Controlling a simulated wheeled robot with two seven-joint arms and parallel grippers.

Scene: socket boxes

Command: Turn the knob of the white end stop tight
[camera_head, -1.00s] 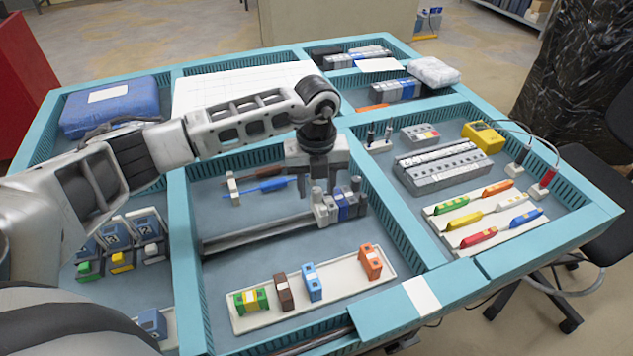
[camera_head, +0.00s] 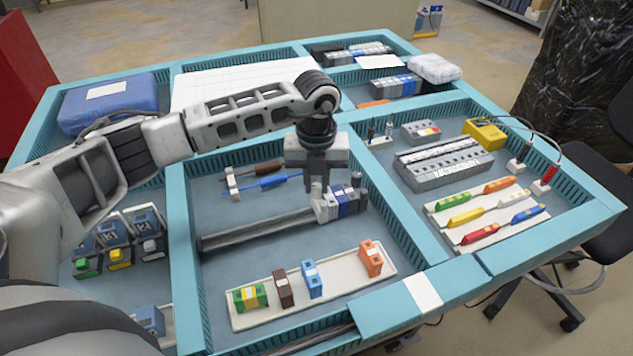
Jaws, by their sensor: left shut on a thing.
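The white end stop (camera_head: 322,211) sits on the dark rail (camera_head: 258,235) in the middle compartment, at the left end of a row of grey and blue blocks (camera_head: 346,203). My left gripper (camera_head: 320,190) points down over it and is shut on the knob of the end stop. The fingers hide the knob. My right gripper is not in view.
A white tray (camera_head: 238,318) in front holds green, brown, blue and orange blocks. Screwdrivers (camera_head: 267,182) lie on a holder behind the rail. Teal dividers (camera_head: 392,207) edge the compartment. A grey terminal unit (camera_head: 445,165) stands to the right.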

